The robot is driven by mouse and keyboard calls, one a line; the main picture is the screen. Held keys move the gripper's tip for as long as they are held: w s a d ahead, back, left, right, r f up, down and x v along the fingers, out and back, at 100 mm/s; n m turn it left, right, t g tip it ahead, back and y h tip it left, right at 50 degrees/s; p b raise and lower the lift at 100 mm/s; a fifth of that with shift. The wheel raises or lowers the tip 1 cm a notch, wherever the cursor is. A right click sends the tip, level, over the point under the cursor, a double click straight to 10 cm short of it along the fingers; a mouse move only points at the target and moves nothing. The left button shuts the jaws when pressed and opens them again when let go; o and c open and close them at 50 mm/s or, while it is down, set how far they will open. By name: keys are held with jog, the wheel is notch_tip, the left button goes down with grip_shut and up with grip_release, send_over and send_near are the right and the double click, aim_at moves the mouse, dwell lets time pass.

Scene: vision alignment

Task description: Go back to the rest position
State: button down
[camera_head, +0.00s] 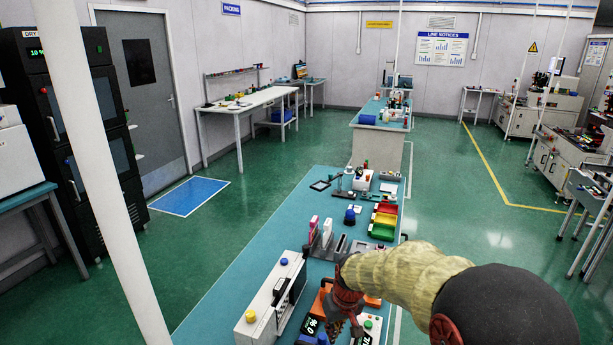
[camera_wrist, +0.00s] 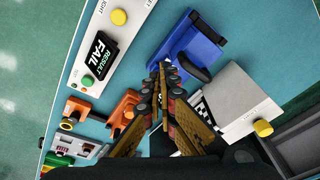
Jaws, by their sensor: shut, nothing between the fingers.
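My gripper (camera_head: 340,322) hangs low over the near end of the teal workbench (camera_head: 240,270), at the end of my arm, which reaches in from the lower right. In the wrist view my gripper (camera_wrist: 165,70) has its fingers together with nothing between them. Its tips appear over or beside a blue fixture (camera_wrist: 205,48); I cannot tell whether they touch it. No marker for the rest position shows in either view.
Around my gripper are a "RESULT FAIL" panel (camera_wrist: 100,62), orange fixtures (camera_wrist: 78,112), a pale box with a yellow button (camera_wrist: 235,95) and a long white unit (camera_head: 268,300). Colored bins (camera_head: 384,220) stand farther along. Green floor (camera_head: 460,250) is open at the right.

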jog(key=s+d+r+m+t, duration=0.1)
jog(key=s+d+r, duration=0.2)
jog(key=s+r, duration=0.4)
jog(key=s+d+r+m+t, duration=0.1)
jog(key=s+d+r, duration=0.3)
jog(key=s+r, duration=0.3)
jog(key=s+d+r+m+t+h, duration=0.1)
jog(key=s+d+r, duration=0.3)
jog(key=s, duration=1)
notch_tip(320, 180, up, 3)
jog(key=shift+s+r+m+t, duration=0.1)
jog(key=shift+s+m+t, duration=0.2)
jog(key=shift+s+t, duration=0.1)
jog(key=c, duration=2.5)
grip_release()
jog(key=shift+c, duration=0.2)
